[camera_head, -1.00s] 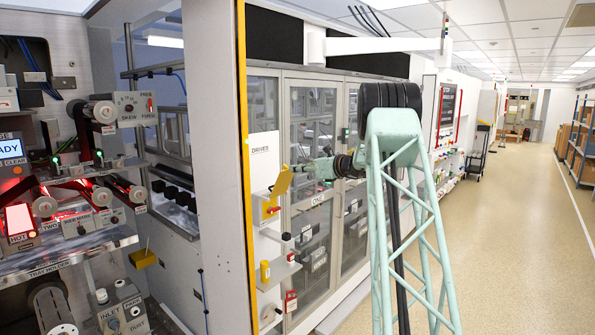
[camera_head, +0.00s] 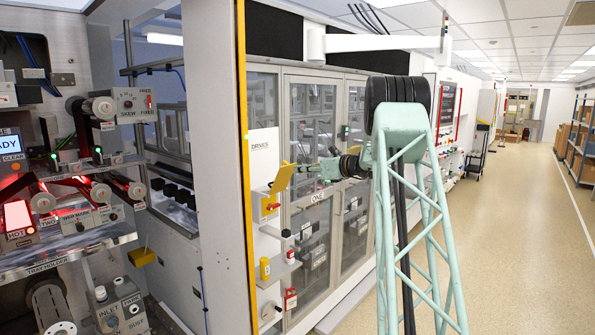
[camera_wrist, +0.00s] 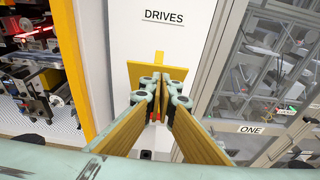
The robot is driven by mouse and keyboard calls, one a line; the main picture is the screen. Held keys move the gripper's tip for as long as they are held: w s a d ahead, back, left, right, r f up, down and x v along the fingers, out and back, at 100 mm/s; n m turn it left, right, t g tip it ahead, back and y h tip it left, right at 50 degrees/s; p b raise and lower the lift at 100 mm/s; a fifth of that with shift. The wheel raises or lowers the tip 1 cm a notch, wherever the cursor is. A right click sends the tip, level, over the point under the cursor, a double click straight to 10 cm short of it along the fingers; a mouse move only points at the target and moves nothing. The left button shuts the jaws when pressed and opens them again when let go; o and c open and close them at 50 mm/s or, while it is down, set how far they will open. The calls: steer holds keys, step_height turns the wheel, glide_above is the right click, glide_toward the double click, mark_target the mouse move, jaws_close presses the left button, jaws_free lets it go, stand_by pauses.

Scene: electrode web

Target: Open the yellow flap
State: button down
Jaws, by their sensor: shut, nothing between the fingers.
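The yellow flap (camera_head: 281,181) is on the white panel marked DRIVES in the head view. It stands tilted out from the panel, above a small mount with yellow parts. My gripper (camera_head: 297,168) is at the flap's upper right edge; I cannot tell whether they touch. In the wrist view, my gripper (camera_wrist: 158,98) is shut and empty, in front of the panel. A yellow piece (camera_wrist: 158,71) shows just beyond its fingers, below the DRIVES label. The fingers hide much of the yellow part.
Glass-doored cabinets (camera_head: 312,130) marked ONE stand right of the panel. A yellow edge post (camera_head: 243,150) stands at its left. Small shelves with a yellow item (camera_head: 265,268) and a red item (camera_head: 290,299) are below the flap. The aisle floor (camera_head: 520,240) is clear.

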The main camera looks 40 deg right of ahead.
steer(key=b+v, duration=0.2)
steer(key=v, duration=0.8)
steer(key=shift+s, duration=0.35)
steer(key=shift+d+r, duration=0.1)
steer(key=shift+r, duration=0.05)
